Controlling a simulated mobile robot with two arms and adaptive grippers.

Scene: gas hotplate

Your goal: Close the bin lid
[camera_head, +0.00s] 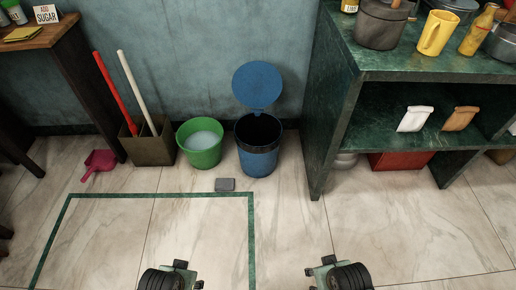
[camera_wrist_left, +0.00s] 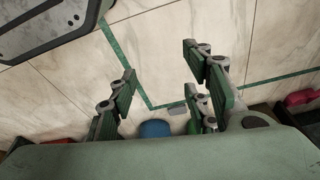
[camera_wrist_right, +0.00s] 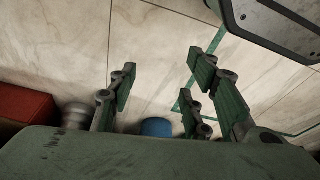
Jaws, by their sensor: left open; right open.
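The blue bin (camera_head: 258,160) stands on the floor against the wall, between a green bucket and a dark green shelf. Its round blue lid (camera_head: 257,84) is raised upright at the back, and the dark inside shows. My left gripper (camera_head: 182,274) and my right gripper (camera_head: 321,272) are at the bottom of the head view, well short of the bin and touching nothing. The left wrist view shows the left fingers (camera_wrist_left: 165,85) apart and empty, with a blue round top (camera_wrist_left: 154,129) beyond. The right wrist view shows the right fingers (camera_wrist_right: 160,90) apart and empty, with a blue round top (camera_wrist_right: 157,127) beyond.
The green bucket (camera_head: 200,146) stands just left of the bin. A small grey block (camera_head: 225,184) lies on the floor in front. The green shelf (camera_head: 340,120) stands close on the right. A brown box (camera_head: 148,145) holds two long handles. The floor before the bin is mostly clear.

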